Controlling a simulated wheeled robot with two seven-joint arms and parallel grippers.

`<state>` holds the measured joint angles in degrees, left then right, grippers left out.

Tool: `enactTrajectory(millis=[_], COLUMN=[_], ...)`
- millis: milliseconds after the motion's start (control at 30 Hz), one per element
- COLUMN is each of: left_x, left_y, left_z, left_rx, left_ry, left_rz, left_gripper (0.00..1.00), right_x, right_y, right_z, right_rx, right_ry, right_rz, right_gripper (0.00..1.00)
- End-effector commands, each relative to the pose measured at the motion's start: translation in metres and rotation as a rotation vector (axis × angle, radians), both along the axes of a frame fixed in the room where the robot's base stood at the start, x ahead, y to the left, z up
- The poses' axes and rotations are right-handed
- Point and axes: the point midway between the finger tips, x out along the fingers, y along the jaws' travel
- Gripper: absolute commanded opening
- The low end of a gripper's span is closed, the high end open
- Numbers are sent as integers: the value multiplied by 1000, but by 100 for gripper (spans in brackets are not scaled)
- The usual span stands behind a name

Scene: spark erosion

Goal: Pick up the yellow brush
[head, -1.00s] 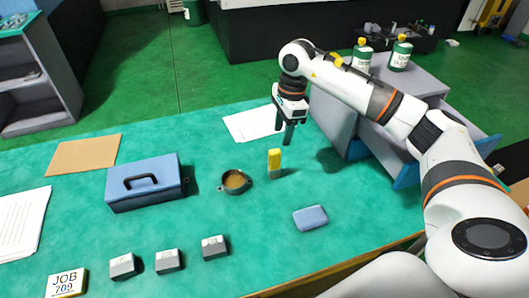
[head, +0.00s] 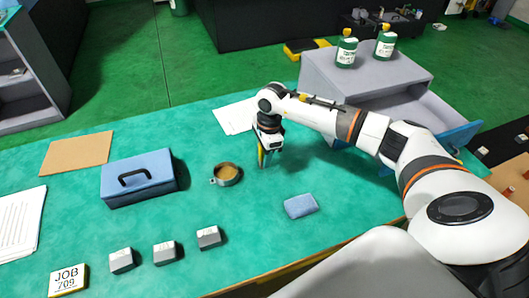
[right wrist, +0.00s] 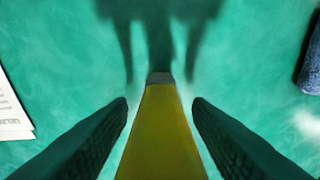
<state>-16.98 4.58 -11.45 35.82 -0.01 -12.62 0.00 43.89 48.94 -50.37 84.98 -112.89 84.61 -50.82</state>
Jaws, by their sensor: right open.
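The yellow brush (right wrist: 160,135) stands on the green table top. In the right wrist view its yellow body rises between my two dark fingers, with a narrow grey part at its far end. My right gripper (head: 265,161) is open and points down around the brush. A gap shows on each side between brush and finger. In the head view only a strip of the brush (head: 261,157) shows; the gripper hides the rest. My left gripper is not in view.
A small round brown-filled dish (head: 226,173) is just left of the gripper. A blue sponge-like block (head: 300,206) lies in front to the right. A blue box (head: 139,178) stands further left. A grey drawer unit (head: 365,75) with two green bottles stands behind right.

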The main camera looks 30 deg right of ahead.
Motion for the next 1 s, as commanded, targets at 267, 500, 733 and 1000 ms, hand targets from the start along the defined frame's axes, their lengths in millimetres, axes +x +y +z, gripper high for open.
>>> enactTrajectory(millis=[267, 500, 733, 1000], left_x=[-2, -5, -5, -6], left_y=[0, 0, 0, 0], left_z=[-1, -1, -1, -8], left_rx=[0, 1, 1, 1], left_ry=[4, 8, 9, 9], left_rz=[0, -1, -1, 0], left_gripper=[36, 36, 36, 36], right_x=[0, 0, 0, 2], right_y=[0, 0, 0, -1], right_z=[-1, -1, 1, 38], right_rx=[0, 0, 0, 0], right_ry=[-1, -1, -1, -6], right_rz=[0, 0, 0, 0], right_gripper=[36, 0, 0, 0])
